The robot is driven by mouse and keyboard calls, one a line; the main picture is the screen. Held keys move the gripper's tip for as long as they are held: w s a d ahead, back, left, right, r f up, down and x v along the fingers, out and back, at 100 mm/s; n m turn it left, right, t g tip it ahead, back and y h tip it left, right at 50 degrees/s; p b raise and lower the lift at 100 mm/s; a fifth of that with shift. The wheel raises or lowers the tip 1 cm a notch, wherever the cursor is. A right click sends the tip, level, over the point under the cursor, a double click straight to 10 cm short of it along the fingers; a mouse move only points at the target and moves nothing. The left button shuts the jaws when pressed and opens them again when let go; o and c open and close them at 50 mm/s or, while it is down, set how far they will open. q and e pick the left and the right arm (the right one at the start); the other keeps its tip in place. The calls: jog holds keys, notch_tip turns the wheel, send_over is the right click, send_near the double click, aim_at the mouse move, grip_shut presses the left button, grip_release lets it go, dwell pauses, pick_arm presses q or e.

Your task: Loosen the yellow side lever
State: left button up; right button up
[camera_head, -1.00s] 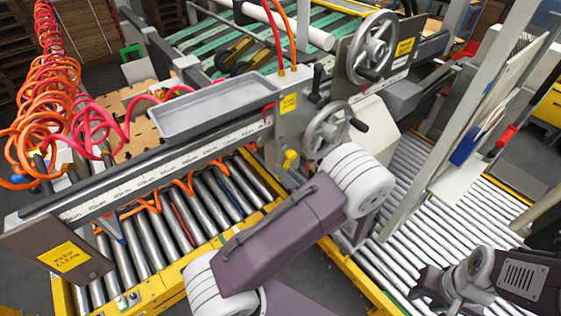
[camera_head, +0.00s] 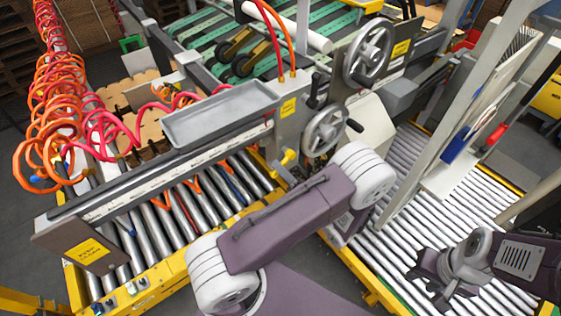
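The yellow side lever (camera_head: 288,157) is a small yellow knob on the side of the grey machine frame, just left of the lower handwheel (camera_head: 326,131). My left arm crosses the middle of the view, its elbow and white wrist joint in front of the machine, right of and below the lever. My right gripper (camera_head: 426,287) is at the lower right over the roller conveyor, well away from the lever. Its dark fingers look spread apart and empty.
A grey tray (camera_head: 220,114) sits on the ruler beam (camera_head: 150,178) left of the lever. Coiled red and orange hoses (camera_head: 60,130) hang at the left. A second handwheel (camera_head: 368,52) is higher up. Roller conveyors with yellow rails (camera_head: 210,241) lie below on both sides.

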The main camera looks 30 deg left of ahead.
pick_arm(q)
jog(key=s+d+r+m+p, duration=0.2)
jog(key=s+d+m+p, duration=0.1)
jog(key=d, duration=0.5)
jog(key=shift+s+m+p, duration=0.4)
jog(key=shift+s+m, duration=0.15)
jog(key=shift+m, duration=0.05)
dwell(0.5)
jog(key=shift+f, duration=0.1)
